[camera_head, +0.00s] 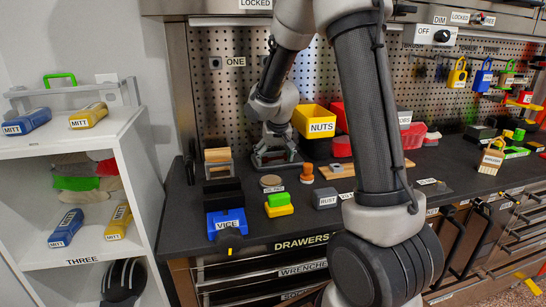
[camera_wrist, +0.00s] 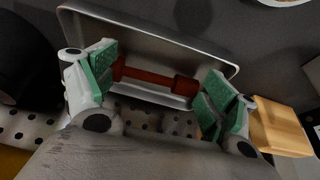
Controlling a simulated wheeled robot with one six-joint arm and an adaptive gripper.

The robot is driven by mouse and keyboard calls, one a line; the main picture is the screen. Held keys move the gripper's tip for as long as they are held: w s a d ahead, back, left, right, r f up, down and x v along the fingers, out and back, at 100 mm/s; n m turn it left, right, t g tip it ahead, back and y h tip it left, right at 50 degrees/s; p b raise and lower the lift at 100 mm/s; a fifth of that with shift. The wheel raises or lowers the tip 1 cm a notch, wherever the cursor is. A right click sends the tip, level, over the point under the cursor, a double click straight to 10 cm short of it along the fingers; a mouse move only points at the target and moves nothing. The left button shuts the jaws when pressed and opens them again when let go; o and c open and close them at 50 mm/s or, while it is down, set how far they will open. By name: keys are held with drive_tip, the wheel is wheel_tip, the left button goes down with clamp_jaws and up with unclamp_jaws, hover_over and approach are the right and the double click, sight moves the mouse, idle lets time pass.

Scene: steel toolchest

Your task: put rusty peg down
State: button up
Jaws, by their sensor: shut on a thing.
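The rusty peg (camera_wrist: 155,77) is a dark red-brown rod with a thicker end, seen in the wrist view. It lies crosswise between the green pads of my gripper (camera_wrist: 158,84), which is shut on it, one pad near each end. A shallow grey metal tray (camera_wrist: 150,25) with a raised rim lies behind and below the peg. I cannot tell whether the peg touches the tray. In the head view my gripper (camera_head: 276,143) is low over the back of the dark bench, by the pegboard; the peg cannot be made out there.
A wooden block (camera_wrist: 280,125) is close beside the right finger. On the bench are a yellow NUTS bin (camera_head: 314,122), an orange knob-shaped thing (camera_head: 307,173), a blue VICE (camera_head: 227,221) and a grey block (camera_head: 325,198). A white shelf (camera_head: 140,160) stands at the left.

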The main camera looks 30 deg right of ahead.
drive_tip(key=shift+f, duration=0.15)
drive_tip(key=o, duration=1)
drive_tip(key=v, duration=1.2)
drive_tip(key=s+r, duration=0.1)
drive_tip(key=s, duration=0.8)
drive_tip(key=s+r+n, duration=0.1)
drive_tip(key=s+r, duration=0.1)
drive_tip(key=s, duration=0.8)
drive_tip(key=s+r+n+y, duration=0.1)
drive_tip(key=s, duration=0.8)
drive_tip(key=shift+s+r, duration=0.15)
drive_tip(key=shift+s, duration=0.05)
